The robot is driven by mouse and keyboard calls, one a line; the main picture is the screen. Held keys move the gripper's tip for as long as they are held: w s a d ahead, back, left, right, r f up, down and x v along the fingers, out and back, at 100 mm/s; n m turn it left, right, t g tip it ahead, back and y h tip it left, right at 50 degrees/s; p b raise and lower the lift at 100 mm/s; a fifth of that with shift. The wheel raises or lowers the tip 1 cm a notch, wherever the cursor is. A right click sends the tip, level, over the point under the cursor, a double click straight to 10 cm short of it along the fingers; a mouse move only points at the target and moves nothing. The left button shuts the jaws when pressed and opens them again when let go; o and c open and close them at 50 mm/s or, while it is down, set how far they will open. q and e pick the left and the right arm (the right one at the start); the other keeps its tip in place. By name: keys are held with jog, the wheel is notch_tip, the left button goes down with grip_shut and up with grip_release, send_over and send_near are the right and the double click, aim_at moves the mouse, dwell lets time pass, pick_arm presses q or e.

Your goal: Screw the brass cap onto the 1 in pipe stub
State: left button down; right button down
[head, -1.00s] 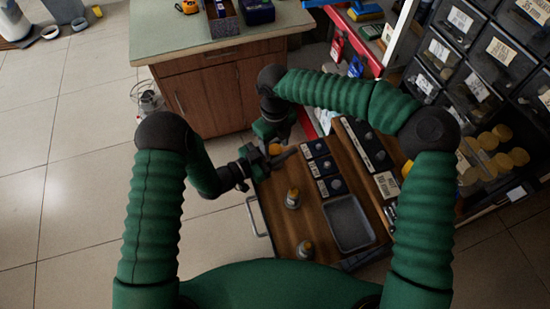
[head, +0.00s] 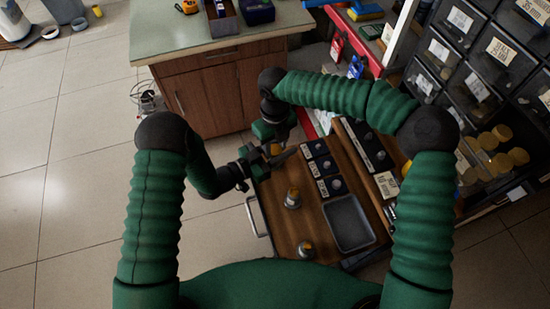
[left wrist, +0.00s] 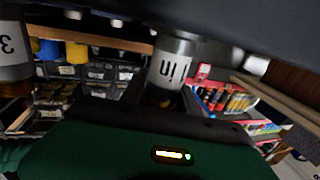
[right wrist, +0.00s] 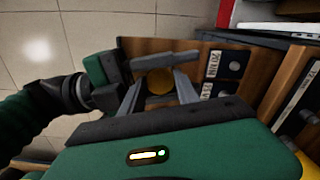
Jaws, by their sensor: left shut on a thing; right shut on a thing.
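The brass cap (right wrist: 160,82) sits between the fingers of my right gripper (right wrist: 158,92) in the right wrist view. In the head view the right gripper (head: 276,143) points down at the board's far left corner, with a little of the cap (head: 276,150) showing. My left gripper (head: 262,162) reaches in from the left at the same spot, shut on the pipe stub. The grey stub, marked "1 in" upside down, shows in the left wrist view (left wrist: 172,62). The fingers hide the joint, so I cannot tell how far the cap is on the thread.
Two other stubs with orange-brown tops stand on the wooden board (head: 276,221), one mid-board (head: 293,198) and one nearer (head: 306,249). A grey tray (head: 348,224) and labelled dark blocks (head: 323,168) lie to the right. Parts drawers (head: 465,75) rise beyond.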

jog(key=shift+m, duration=1.1)
jog(key=c, duration=0.9)
grip_release()
jog(key=shift+d, duration=0.1)
jog(key=shift+r, duration=2.3)
jog(key=o, duration=0.6)
